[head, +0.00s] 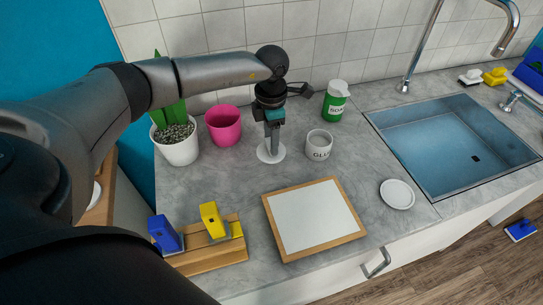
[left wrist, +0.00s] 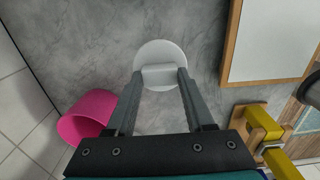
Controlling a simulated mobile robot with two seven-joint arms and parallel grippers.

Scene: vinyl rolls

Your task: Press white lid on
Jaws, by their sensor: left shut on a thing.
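The white lid (head: 271,153) is round with a block-shaped handle, and it also shows in the left wrist view (left wrist: 160,53). My left gripper (head: 271,140) points down and is shut on the lid's handle; its fingers show on both sides of the handle in the left wrist view (left wrist: 160,77). I cannot tell whether the lid touches the counter. A pale grey jar (head: 319,148) lettered "GLU…" stands just right of the lid, with its top open. My right gripper is not in view.
A pink pot (head: 224,126) and a white plant pot (head: 178,152) stand left of the lid. A green soap bottle (head: 336,104) stands behind the jar. A wood-framed white board (head: 312,215) lies in front. A white disc (head: 397,194) lies near the sink (head: 455,145).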

